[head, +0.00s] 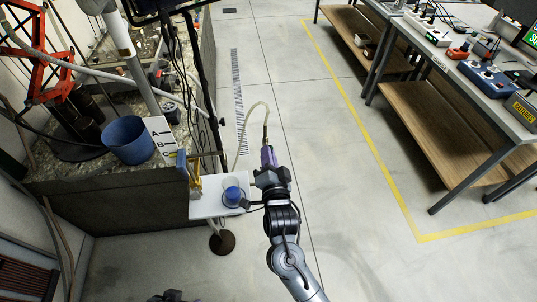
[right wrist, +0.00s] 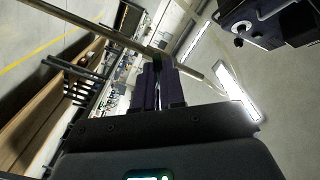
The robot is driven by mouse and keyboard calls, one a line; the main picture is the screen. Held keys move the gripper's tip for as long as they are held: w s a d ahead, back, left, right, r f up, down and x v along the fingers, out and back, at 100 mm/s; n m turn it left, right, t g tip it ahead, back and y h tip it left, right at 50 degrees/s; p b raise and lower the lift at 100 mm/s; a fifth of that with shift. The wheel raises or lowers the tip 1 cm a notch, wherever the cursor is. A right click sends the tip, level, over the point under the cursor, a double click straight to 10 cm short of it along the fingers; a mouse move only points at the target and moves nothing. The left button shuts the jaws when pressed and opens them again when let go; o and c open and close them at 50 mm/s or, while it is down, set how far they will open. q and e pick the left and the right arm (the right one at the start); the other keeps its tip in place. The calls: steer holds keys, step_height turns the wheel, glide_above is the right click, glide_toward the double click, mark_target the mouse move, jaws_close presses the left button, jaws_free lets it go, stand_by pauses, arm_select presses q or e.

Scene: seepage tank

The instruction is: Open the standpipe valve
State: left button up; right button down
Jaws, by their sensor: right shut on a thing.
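My right gripper (head: 267,156) has purple fingers, and they are shut on a thin pale tube (head: 265,132) to the right of the small white shelf. In the right wrist view the fingers (right wrist: 157,72) close around this tube (right wrist: 205,80), at a dark piece on it. A pale hose (head: 241,135) loops from beside the tank to the tube's upper end. A yellow fitting (head: 194,176) with a blue part (head: 181,160) stands at the tank's corner, left of the gripper. I cannot tell for sure which part is the standpipe valve.
A blue cup (head: 232,195) stands on the white shelf (head: 206,207). The tank (head: 110,188) holds gravel, a blue bucket (head: 128,139) and an A-B-C card (head: 159,136). Workbenches with devices (head: 483,120) stand right, past a yellow floor line (head: 370,135). The floor between is clear.

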steer(key=shift+n+p, duration=5.5)
steer(key=shift+n, duration=0.2)
steer(key=c, duration=1.2)
jaws_free()
steer(key=s, duration=0.3)
steer(key=s+d, duration=0.1)
steer(key=s, duration=0.6)
steer(key=shift+s+d, duration=0.2)
steer(key=shift+s, duration=0.15)
